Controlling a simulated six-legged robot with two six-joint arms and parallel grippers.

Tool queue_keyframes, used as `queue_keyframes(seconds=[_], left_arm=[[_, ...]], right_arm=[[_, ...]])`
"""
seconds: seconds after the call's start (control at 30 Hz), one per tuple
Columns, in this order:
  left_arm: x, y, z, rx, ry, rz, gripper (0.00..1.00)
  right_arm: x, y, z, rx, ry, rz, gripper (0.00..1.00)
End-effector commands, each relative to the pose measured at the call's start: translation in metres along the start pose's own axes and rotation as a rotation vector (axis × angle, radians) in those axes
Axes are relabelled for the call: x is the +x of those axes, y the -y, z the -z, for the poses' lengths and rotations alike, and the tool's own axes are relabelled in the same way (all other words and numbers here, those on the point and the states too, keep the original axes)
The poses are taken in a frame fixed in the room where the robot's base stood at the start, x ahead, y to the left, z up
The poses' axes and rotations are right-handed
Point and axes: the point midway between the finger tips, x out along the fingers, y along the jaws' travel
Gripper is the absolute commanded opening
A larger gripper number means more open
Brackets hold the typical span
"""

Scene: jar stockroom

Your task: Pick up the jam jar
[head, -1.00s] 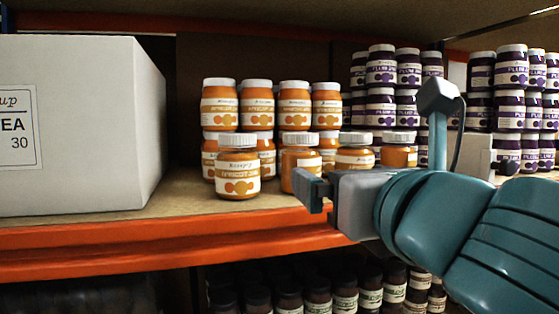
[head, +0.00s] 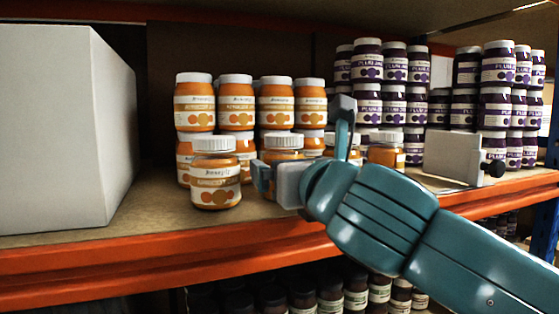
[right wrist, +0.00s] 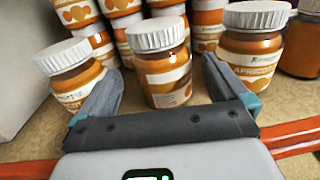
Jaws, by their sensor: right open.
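Apricot jam jars with white lids and orange contents stand on the shelf. The front one (head: 215,185) is left of my right gripper (head: 264,178). Another jar (head: 283,147) stands just behind the gripper, its lower part partly hidden by it. In the right wrist view, my right gripper (right wrist: 161,72) is open, and one jar (right wrist: 166,82) stands upright between its two fingers. The left finger is close beside a neighbouring jar (right wrist: 72,78), and another jar (right wrist: 252,55) stands at the right finger. Contact cannot be told. My left gripper is not in view.
A large white box (head: 65,130) stands at the left. Stacked apricot jars (head: 235,100) stand behind, and stacked plum jars (head: 380,80) fill the right. A small pale block (head: 452,155) stands at the right. The orange shelf edge (head: 120,258) runs below my gripper.

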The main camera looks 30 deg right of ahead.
Motion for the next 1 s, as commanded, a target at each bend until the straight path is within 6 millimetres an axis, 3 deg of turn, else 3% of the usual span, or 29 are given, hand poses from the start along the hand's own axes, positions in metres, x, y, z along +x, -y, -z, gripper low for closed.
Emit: queue_keyframes(seconds=[0.17, 0.43, 0.73, 0.97, 1.0], left_arm=[[-0.004, -0.002, 0.0, 0.0, 0.001, 0.0, 1.0], [-0.017, -0.006, 0.0, 0.0, 0.0, 0.0, 1.0], [-0.016, -0.006, -0.001, 0.0, 0.0, 0.0, 1.0], [-0.016, -0.006, 0.0, 0.0, 0.0, 0.0, 1.0], [-0.016, -0.006, 0.0, 0.0, 0.0, 0.0, 1.0]], right_arm=[[0.016, 0.001, 0.0, 0.001, -0.001, 0.002, 1.0], [0.058, -0.002, 0.002, 0.0, -0.002, 0.003, 1.0], [0.063, -0.002, 0.003, 0.002, 0.0, 0.0, 1.0], [0.063, -0.002, 0.004, 0.001, 0.0, 0.0, 0.25], [0.063, -0.002, 0.002, 0.002, 0.003, 0.0, 0.22]])
